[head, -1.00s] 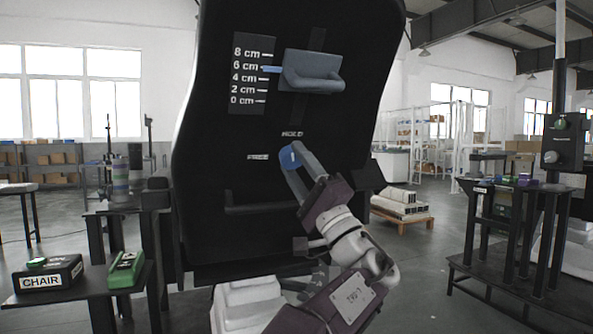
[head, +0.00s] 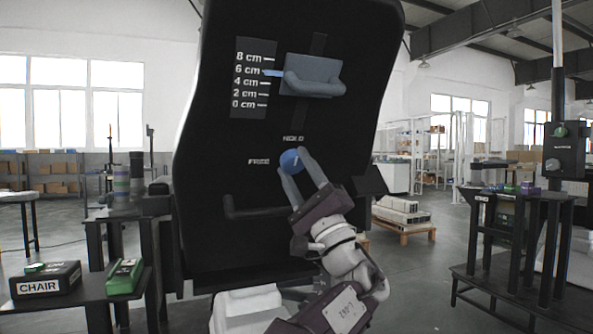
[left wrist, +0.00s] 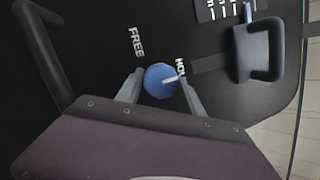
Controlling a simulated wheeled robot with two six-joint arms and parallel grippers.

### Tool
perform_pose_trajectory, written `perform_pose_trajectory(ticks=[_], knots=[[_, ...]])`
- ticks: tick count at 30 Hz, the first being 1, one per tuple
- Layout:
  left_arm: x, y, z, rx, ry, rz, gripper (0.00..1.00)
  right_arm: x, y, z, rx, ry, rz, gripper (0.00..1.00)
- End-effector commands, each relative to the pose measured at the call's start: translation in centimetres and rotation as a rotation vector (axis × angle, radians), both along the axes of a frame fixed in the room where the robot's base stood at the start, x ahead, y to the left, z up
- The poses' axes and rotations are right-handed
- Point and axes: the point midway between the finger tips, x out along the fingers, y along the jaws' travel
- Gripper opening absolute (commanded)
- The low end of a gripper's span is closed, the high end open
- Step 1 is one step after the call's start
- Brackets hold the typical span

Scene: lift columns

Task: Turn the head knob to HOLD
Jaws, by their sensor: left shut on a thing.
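The blue head knob (head: 291,161) sits on the dark panel, below the HOLD label (head: 293,138) and right of the FREE label (head: 258,161). My left gripper (head: 297,166) reaches it from the lower right, with one finger on each side. In the left wrist view my left gripper (left wrist: 160,76) is shut on the knob (left wrist: 156,84). The knob's white pointer line faces roughly the HOLD label (left wrist: 181,68) and away from the FREE label (left wrist: 137,42). My right gripper is in neither view.
Above the knob are a grey-blue headrest-like block (head: 313,76) and a centimetre scale (head: 251,80). A dark bar handle (head: 255,212) lies below left. A box marked CHAIR (head: 45,281) and a green device (head: 125,276) rest on the left-hand table.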

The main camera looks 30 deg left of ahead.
Motion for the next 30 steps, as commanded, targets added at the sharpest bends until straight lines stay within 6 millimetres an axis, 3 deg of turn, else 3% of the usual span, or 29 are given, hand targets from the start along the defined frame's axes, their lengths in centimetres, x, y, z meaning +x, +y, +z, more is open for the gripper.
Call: perform_pose_trajectory(ticks=[5,6,8,18,30], knots=[[0.0,0.0,0.0,0.001,0.003,0.002,0.04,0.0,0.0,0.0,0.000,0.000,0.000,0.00],[0.0,0.0,0.0,0.001,0.002,0.001,0.56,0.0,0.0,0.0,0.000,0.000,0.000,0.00],[0.0,0.0,0.0,0.001,0.001,0.001,0.67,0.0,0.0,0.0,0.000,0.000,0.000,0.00],[-0.1,-0.3,-0.4,0.000,0.001,0.000,0.67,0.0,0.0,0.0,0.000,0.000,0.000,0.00],[-2.2,-5.2,-5.9,0.001,0.003,-0.002,0.67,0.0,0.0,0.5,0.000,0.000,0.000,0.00]])
